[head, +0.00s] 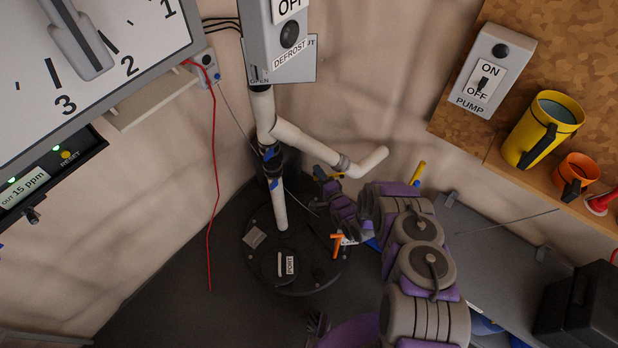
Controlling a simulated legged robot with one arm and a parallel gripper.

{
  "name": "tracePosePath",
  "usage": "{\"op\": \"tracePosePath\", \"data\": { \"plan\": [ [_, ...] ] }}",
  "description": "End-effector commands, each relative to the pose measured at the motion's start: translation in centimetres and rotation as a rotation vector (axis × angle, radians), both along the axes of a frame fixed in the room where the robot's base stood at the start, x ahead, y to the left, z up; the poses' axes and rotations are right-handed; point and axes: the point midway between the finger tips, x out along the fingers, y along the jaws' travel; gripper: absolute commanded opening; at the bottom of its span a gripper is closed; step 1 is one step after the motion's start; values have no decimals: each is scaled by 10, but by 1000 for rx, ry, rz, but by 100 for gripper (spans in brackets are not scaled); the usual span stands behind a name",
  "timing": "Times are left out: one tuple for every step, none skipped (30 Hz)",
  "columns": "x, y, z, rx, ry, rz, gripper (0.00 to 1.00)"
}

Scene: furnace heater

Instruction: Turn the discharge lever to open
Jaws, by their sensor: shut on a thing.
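A white pipe (293,136) comes down under the DEFROST box and bends to the right to an open end. A second white pipe (278,205) runs down from a dark valve-like joint with blue parts (270,165) to a round dark lid. My gripper (322,173) is just below the bent pipe, to the right of the joint.
The round lid (312,284) bears an orange handle (337,243) and a small PORT label. A shelf at the right holds a yellow jug (546,128) and an orange cup (577,172). A PUMP switch (491,72) is on the wall. A red cable (212,190) hangs at left.

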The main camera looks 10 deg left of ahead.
Motion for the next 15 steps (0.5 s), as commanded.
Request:
{"op": "tracePosePath", "data": {
  "plan": [
    [0,-5,0,23,14,-4,0],
    [0,-6,1,39,20,-4,0],
    [0,-7,3,57,25,-4,0],
    [0,-7,4,70,30,-4,0],
    [0,-7,6,83,35,-3,0],
    [0,-8,7,97,39,-3,0],
    [0,-8,8,106,42,-3,0],
    [0,-8,9,116,45,-3,0],
    [-1,-8,9,124,49,-3,0],
    [0,-8,10,130,50,-3,0],
    [0,-8,10,135,52,-4,0],
    [0,-8,11,141,54,-4,0],
    [0,-8,11,144,56,-5,0],
    [0,-8,11,147,57,-5,0],
    [0,-8,11,150,58,-6,0]
  ]
}}
